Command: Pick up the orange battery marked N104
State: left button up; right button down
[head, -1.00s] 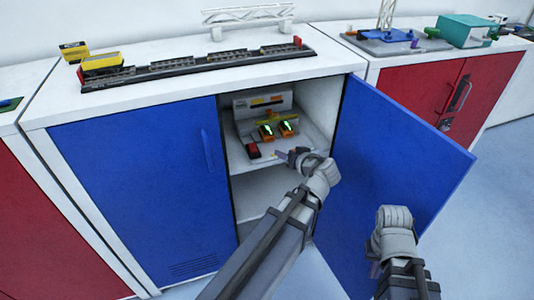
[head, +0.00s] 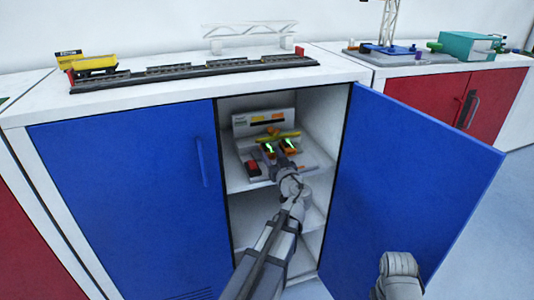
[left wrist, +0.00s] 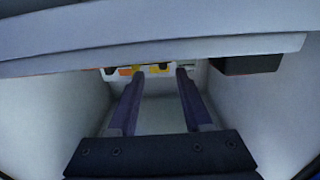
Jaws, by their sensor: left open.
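Two orange batteries with green lights, a left one (head: 269,149) and a right one (head: 291,147), sit side by side in a pale charging unit on the upper shelf of the open cabinet. I cannot read any marking on them. My left gripper (head: 279,160) reaches into the cabinet just in front of the batteries and partly covers them. In the left wrist view its two purple fingers (left wrist: 159,76) are apart with nothing between them. A white panel with orange and yellow patches (left wrist: 152,70) shows beyond the fingertips. My right gripper is not visible; only part of that arm shows at the lower right.
The blue door (head: 410,190) stands open to the right of the arm. A red block (head: 252,168) is left of the batteries; a yellow bar (head: 280,137) lies behind them. In the left wrist view a pale slab (left wrist: 150,55) crosses above the fingers, with a dark box (left wrist: 250,65) at right.

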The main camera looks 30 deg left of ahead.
aim_at(266, 150)
pick_arm(q)
jog(key=shift+x, duration=2.8)
jog(key=shift+s+a+f, duration=0.15)
jog(key=shift+s, duration=0.1)
jog(key=shift+c, duration=0.2)
grip_shut()
